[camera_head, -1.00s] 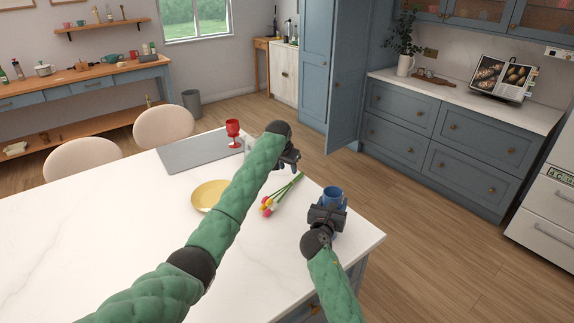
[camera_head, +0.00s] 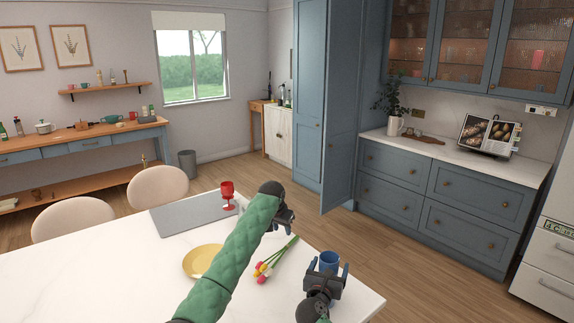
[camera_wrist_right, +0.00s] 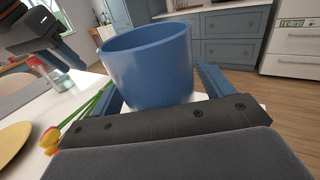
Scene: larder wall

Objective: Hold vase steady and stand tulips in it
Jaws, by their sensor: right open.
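A blue round vessel (camera_head: 329,260), the likely vase, stands upright near the table's right corner. It is large in the right wrist view (camera_wrist_right: 150,68). My right gripper (camera_head: 327,271) is open, with one finger on each side of it; contact is unclear. Several tulips (camera_head: 264,269), with pink, yellow and red heads and green stems, lie on the table left of the vessel. Their heads show at the lower left of the wrist view (camera_wrist_right: 50,138). My left gripper (camera_head: 287,222) hangs beyond the stems, apart from them; its jaws are unclear.
A yellow plate (camera_head: 201,262) lies left of the tulips. A red goblet (camera_head: 227,192) stands by a grey mat (camera_head: 185,216). A clear glass item (camera_wrist_right: 50,78) shows beside my left gripper. Two chairs stand at the table's far left edge. The near left tabletop (camera_head: 110,280) is clear.

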